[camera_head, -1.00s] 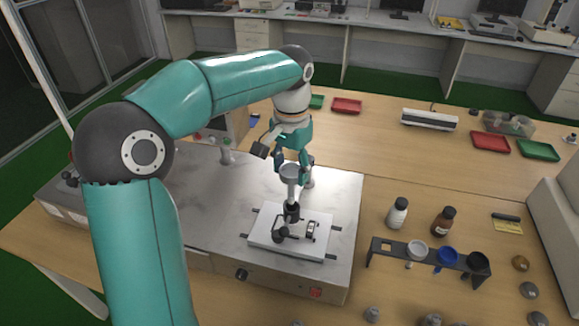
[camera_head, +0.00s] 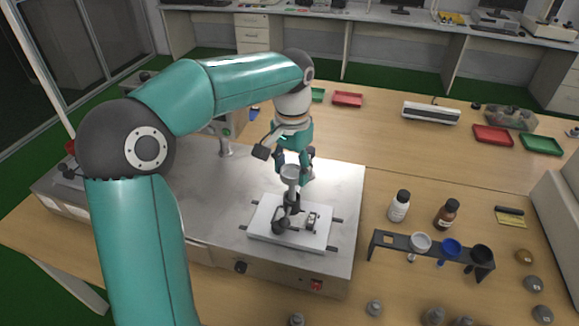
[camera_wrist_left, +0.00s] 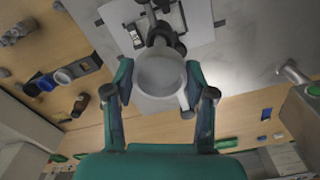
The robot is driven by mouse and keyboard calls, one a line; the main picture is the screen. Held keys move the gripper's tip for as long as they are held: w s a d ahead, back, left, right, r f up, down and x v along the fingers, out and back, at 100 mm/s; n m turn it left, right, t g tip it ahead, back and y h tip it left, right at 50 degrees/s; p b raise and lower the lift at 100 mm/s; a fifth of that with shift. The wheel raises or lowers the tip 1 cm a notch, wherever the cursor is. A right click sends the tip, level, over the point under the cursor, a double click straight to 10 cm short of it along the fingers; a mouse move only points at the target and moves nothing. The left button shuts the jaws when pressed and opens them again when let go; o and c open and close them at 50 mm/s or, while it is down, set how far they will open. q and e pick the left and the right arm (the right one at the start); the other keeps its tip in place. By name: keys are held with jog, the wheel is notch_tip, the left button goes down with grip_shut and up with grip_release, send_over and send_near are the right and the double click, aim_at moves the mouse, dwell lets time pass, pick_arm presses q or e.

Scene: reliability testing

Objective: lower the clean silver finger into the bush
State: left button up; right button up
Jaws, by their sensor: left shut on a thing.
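My left gripper (camera_head: 292,160) is shut on the silver finger (camera_head: 290,174), which has a wide cup-like top and a narrower stem. The finger is upright above the white plate, its stem meeting the dark bush (camera_head: 293,203) of the small stand. The cup-like top also shows in the left wrist view (camera_wrist_left: 160,74), between the two fingertips (camera_wrist_left: 160,92). There the top hides most of the bush, so how deep the stem sits cannot be told. My right gripper is not in view.
The white plate (camera_head: 262,222) lies on the grey metal bench top (camera_head: 215,200). A dark rack (camera_head: 390,240) with several cups stands right, near a white bottle (camera_head: 399,207) and a brown bottle (camera_head: 446,214). Red and green trays lie farther back.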

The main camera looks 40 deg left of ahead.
aim_at(291, 186)
pick_arm(q)
jog(key=shift+f, duration=0.35)
jog(key=shift+f+b, duration=1.25)
jog(key=shift+f, duration=0.4)
jog(key=shift+f+b, duration=0.4)
jog(key=shift+f, duration=0.25)
jog(key=o, duration=1.3)
jog(key=shift+c, duration=0.2)
jog(key=o, duration=0.3)
